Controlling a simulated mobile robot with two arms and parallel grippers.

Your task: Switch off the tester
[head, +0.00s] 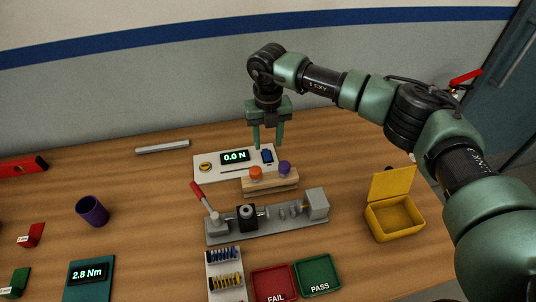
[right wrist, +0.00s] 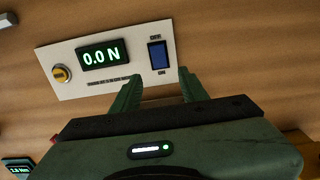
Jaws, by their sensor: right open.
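The tester is a white panel (head: 208,174) at the back middle of the table. Its lit display (head: 235,157) reads 0.0 N. Its blue rocker switch (head: 267,156) is at the panel's right end. In the right wrist view the switch (right wrist: 158,56) has OFF printed at its upper end and ON at its lower end. A yellow round knob (right wrist: 62,73) is at the other end of the panel. My right gripper (head: 268,142) is open, empty and pointing down above the switch end; its fingertips (right wrist: 160,84) appear just beside the switch. Contact cannot be told. My left gripper is not in view.
A wooden block (head: 270,185) with orange and purple knobs stands right in front of the panel. A yellow open box (head: 395,218) is at right. A metal bar (head: 162,147) lies at back left.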

